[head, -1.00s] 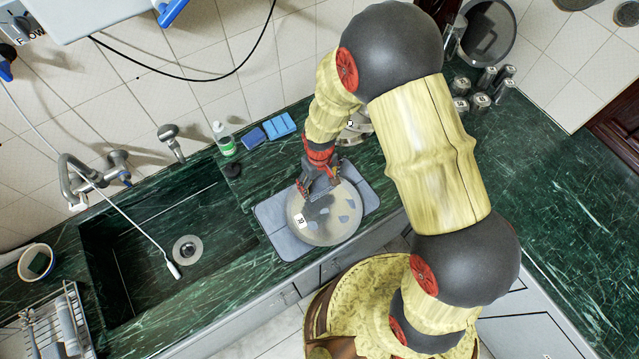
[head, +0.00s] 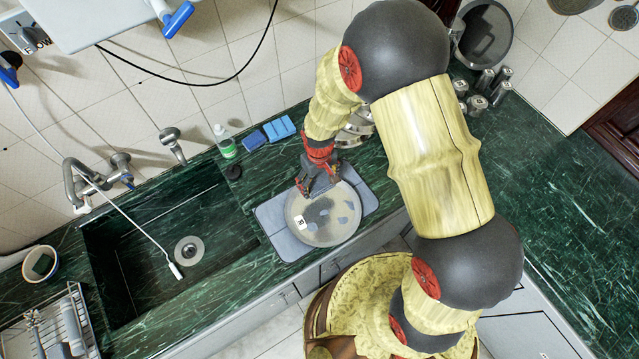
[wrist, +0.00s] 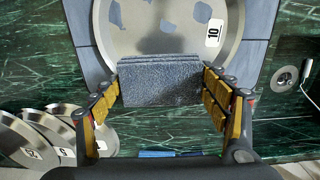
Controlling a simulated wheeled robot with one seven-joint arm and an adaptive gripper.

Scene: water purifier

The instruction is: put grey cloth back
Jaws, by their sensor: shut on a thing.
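My gripper (head: 320,186) points down over the counter beside the sink. In the wrist view, my gripper (wrist: 160,78) is shut on the folded dark grey cloth (wrist: 158,84), with one yellow-padded finger on each side. A round greyish disc (head: 322,222) labelled 10 lies on a blue-grey mat (head: 282,240). The cloth covers part of the disc's near edge in the wrist view; whether it touches the disc I cannot tell. In the head view the cloth is mostly hidden by the gripper.
The sink (head: 150,235) with a drain is left of the mat. Blue sponges (head: 280,128) and a bottle (head: 225,141) stand at the wall. Several numbered discs (wrist: 45,130) are stacked behind the mat. Small canisters (head: 478,104) stand at the back. The right counter (head: 560,200) is largely clear.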

